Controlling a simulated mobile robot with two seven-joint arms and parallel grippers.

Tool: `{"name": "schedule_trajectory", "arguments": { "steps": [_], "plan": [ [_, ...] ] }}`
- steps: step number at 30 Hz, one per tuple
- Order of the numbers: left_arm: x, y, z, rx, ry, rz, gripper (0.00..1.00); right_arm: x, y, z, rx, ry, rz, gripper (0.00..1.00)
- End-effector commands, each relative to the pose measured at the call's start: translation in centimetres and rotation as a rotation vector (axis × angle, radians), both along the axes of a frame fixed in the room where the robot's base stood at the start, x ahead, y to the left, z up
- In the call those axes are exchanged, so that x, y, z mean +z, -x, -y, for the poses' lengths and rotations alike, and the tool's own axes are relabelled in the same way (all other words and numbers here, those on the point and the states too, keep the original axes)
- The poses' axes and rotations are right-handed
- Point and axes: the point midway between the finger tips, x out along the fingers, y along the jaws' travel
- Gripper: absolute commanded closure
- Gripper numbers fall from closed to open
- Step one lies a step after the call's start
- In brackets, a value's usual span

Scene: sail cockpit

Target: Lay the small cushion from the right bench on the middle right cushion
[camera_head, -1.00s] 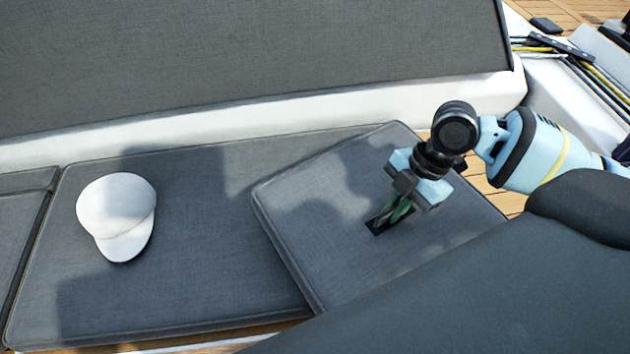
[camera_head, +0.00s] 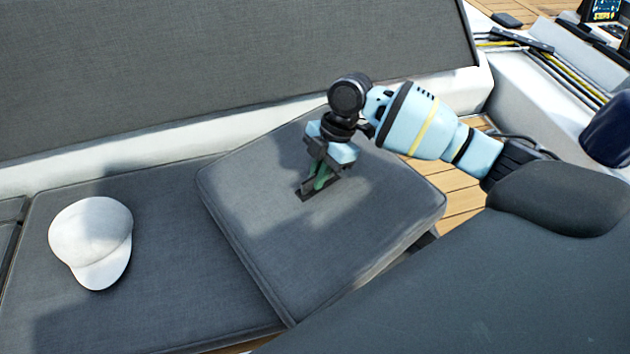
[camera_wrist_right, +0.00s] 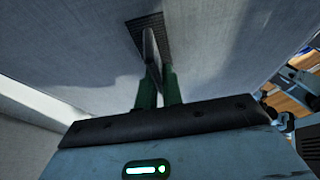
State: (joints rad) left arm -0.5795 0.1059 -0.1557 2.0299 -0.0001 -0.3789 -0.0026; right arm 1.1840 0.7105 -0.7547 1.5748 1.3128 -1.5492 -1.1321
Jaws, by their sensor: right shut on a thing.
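The small grey cushion (camera_head: 265,225) is at the middle of the head view. It overlaps the right part of a longer grey seat cushion (camera_head: 165,290), which appears to be the middle right cushion. My right gripper (camera_head: 316,182) is shut on the dark tab or strap on the small cushion's top face. In the right wrist view the green fingers (camera_wrist_right: 157,88) pinch a thin strip standing up from a dark patch (camera_wrist_right: 150,32). Whether the small cushion touches the long one or hangs just above it, I cannot tell. My left gripper is not in view.
A white cap (camera_head: 91,242) lies on the left part of the long cushion. A grey backrest (camera_head: 220,70) above a white ledge (camera_head: 165,140) rises behind. Wooden deck (camera_head: 462,200) and yellow and black lines (camera_head: 560,75) are at the right.

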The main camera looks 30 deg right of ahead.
Motion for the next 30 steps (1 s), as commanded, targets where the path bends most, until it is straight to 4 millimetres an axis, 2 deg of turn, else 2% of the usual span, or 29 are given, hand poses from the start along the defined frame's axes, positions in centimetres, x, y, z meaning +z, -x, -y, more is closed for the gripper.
{"name": "schedule_trajectory", "arguments": {
  "steps": [6,10,14,24,25,29,30],
  "plan": [
    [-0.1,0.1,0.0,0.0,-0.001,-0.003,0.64,0.2,-1.1,-0.4,0.0,-0.003,0.005,1.0],
    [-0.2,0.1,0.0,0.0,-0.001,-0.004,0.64,-2.0,-0.8,-0.3,-0.001,0.0,0.0,1.0],
    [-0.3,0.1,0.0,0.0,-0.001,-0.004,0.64,-3.3,-0.9,-0.3,0.0,0.0,0.003,1.0],
    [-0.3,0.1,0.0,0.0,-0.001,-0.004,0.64,-3.5,-0.9,-0.3,0.0,-0.002,0.004,1.0],
    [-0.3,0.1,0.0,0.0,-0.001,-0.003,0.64,-3.6,-0.8,-0.3,0.001,0.001,0.001,0.88],
    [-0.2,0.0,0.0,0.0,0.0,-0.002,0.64,-3.6,-0.8,-0.3,0.001,0.001,0.001,0.71],
    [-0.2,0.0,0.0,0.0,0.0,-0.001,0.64,-3.6,-0.8,-0.3,0.001,0.001,0.001,0.7]
  ]
}}
